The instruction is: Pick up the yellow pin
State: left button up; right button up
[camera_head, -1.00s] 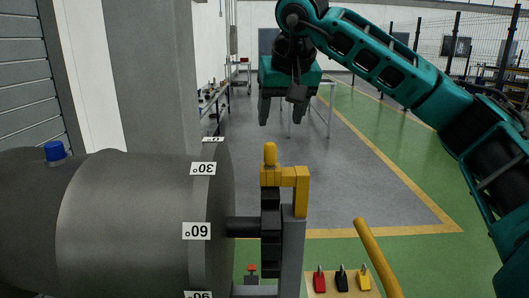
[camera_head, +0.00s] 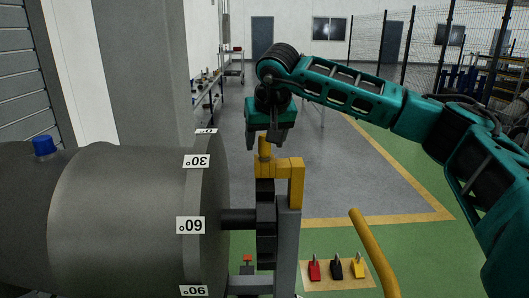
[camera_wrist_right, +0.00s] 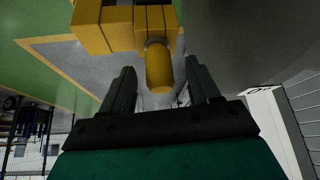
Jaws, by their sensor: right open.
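The yellow pin (camera_head: 264,146) stands upright in a yellow bracket (camera_head: 284,167) on top of a dark and grey post. In the right wrist view the pin (camera_wrist_right: 159,68) shows between the two dark fingers, with the bracket (camera_wrist_right: 110,28) beyond it. My right gripper (camera_head: 266,143) is open and just above the pin; its fingers are on either side of the pin's upper part, apart from it in the wrist view (camera_wrist_right: 160,88). The fingers partly hide the pin's tip in the head view. My left gripper is not in view.
A large grey drum (camera_head: 125,215) with degree labels stands left of the post. A curved yellow rail (camera_head: 372,250) rises at the right. A board (camera_head: 310,278) with red, black and yellow clips lies below. Open floor lies behind.

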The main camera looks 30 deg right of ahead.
jog(key=shift+w+d+f, duration=0.15)
jog(key=shift+w+f, duration=0.15)
jog(key=shift+f, duration=0.25)
jog(key=shift+c, duration=0.4)
grip_shut()
